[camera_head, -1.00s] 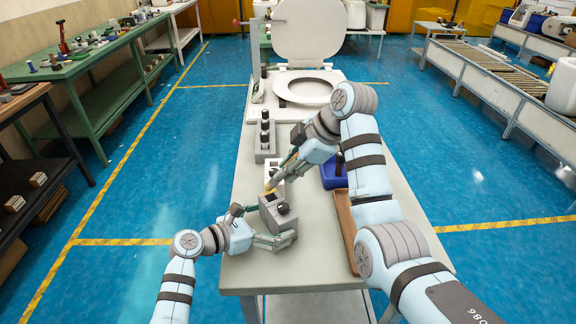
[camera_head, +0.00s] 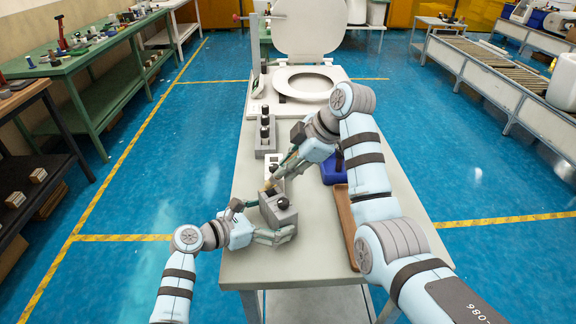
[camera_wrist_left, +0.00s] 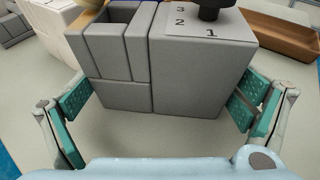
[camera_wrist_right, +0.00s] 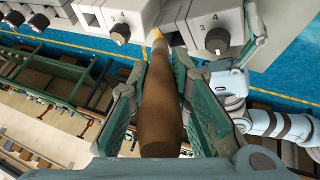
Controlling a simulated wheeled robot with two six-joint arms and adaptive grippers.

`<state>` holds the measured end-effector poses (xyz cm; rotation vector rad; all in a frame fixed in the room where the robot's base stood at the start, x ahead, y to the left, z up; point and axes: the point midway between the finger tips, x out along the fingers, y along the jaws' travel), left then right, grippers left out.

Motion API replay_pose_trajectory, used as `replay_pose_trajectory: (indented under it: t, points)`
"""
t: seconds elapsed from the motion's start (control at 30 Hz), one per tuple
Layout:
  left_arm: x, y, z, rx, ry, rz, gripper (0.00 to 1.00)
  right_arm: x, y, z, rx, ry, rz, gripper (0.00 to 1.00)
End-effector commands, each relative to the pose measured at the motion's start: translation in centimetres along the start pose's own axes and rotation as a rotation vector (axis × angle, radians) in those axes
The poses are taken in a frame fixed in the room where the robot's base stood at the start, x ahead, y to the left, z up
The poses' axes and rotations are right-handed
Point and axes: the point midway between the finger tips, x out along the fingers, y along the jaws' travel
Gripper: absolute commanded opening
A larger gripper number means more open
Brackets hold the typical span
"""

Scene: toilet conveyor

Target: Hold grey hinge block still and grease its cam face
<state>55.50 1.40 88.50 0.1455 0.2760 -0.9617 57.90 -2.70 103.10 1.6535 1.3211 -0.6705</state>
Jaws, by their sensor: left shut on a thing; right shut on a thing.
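The grey hinge block (camera_head: 283,218) stands on the near part of the table, with a black knob on top. My left gripper (camera_head: 274,236) is shut around its sides; the left wrist view shows the block (camera_wrist_left: 190,75) between the green finger pads (camera_wrist_left: 160,108), with an open slot beside a numbered label. My right gripper (camera_head: 286,172) is shut on a brown-handled brush (camera_wrist_right: 160,110). The brush's yellowish tip (camera_head: 267,186) points down at the block's slotted end. Whether it touches the cam face cannot be told.
A white block (camera_head: 275,180) stands just behind the hinge block. Beyond it are a grey rack with black-topped pieces (camera_head: 266,138) and a toilet seat (camera_head: 311,84). A blue bin (camera_head: 333,170) and a brown tray (camera_head: 347,228) lie to the right. The table's front is clear.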

Motion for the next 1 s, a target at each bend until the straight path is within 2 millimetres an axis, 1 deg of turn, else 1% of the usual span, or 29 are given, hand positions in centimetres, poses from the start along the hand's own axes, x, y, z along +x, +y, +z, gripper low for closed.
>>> replay_pose_trajectory:
  t: [0.1, 0.33, 0.57, 0.8, 1.0]
  points:
    - [0.0, -0.02, -0.07, -0.001, 0.001, 0.0, 0.77, 0.12, 0.22, 0.07, 0.001, 0.0, -0.002, 0.0]
    - [0.0, -0.02, -0.07, -0.001, 0.001, 0.0, 0.77, -0.02, -0.38, 0.01, 0.001, 0.0, -0.001, 0.0]
    - [0.0, -0.02, -0.06, -0.001, 0.001, 0.0, 0.77, 0.23, 0.17, 0.13, 0.001, 0.0, -0.002, 0.0]
    - [0.01, -0.02, -0.06, -0.001, 0.001, 0.0, 0.77, -0.12, -0.43, -0.1, 0.001, 0.0, -0.002, 0.0]
    - [0.01, -0.02, -0.06, -0.001, 0.001, -0.001, 0.77, 0.19, -0.26, -0.58, 0.001, -0.001, 0.0, 0.0]
